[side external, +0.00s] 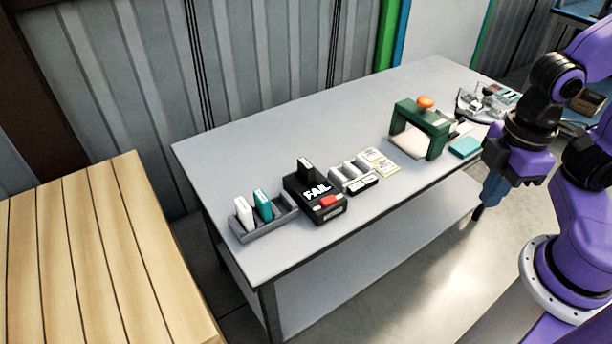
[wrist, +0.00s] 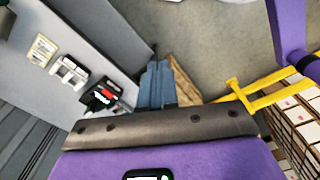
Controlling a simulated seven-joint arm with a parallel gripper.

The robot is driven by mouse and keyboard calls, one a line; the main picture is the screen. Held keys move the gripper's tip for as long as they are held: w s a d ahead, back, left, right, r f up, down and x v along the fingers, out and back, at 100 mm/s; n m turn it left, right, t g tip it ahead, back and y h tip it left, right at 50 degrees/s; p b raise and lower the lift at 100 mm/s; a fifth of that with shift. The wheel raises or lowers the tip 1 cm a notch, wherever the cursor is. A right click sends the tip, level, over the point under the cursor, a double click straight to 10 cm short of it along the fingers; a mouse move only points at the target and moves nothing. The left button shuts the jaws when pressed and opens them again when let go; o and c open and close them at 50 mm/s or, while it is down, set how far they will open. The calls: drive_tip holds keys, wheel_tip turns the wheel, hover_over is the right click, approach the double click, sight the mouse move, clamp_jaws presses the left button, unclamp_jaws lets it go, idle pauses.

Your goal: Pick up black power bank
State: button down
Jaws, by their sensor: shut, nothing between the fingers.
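A black slab that looks like the black power bank (side external: 304,168) stands upright in a black tester box (side external: 328,208) with a lit "FAIL" display and a red button, on the grey table. The tester box also shows in the wrist view (wrist: 118,104), where I cannot clearly pick out the power bank. My gripper (side external: 478,213) hangs off the table's front edge at the right, well away from the power bank. Its blue fingers (wrist: 154,84) are shut together and empty.
On the grey table (side external: 225,160), a grey tray (side external: 284,222) holds a white and a teal slab left of the tester. A grey rack (side external: 337,181), yellowish cards (side external: 384,165) and a green frame with an orange knob (side external: 433,141) stand to its right. A wooden surface (side external: 90,250) is at left.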

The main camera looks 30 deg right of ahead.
drive_tip(key=shift+c, duration=1)
unclamp_jaws()
drive_tip(key=w+a+r+n, duration=0.1)
drive_tip(key=w+a+r, duration=0.1)
drive_tip(key=w+a, duration=0.75)
drive_tip(key=n, duration=0.4)
hover_over(306, 163)
wheel_tip(306, 163, down, 9)
drive_tip(key=f, duration=1.1)
drive_tip(key=shift+w, duration=0.3)
drive_tip(key=shift+s+f, duration=0.15)
drive_tip(key=shift+f, duration=1.15)
drive_tip(key=shift+s+f, duration=0.1)
drive_tip(key=shift+f, duration=1.2)
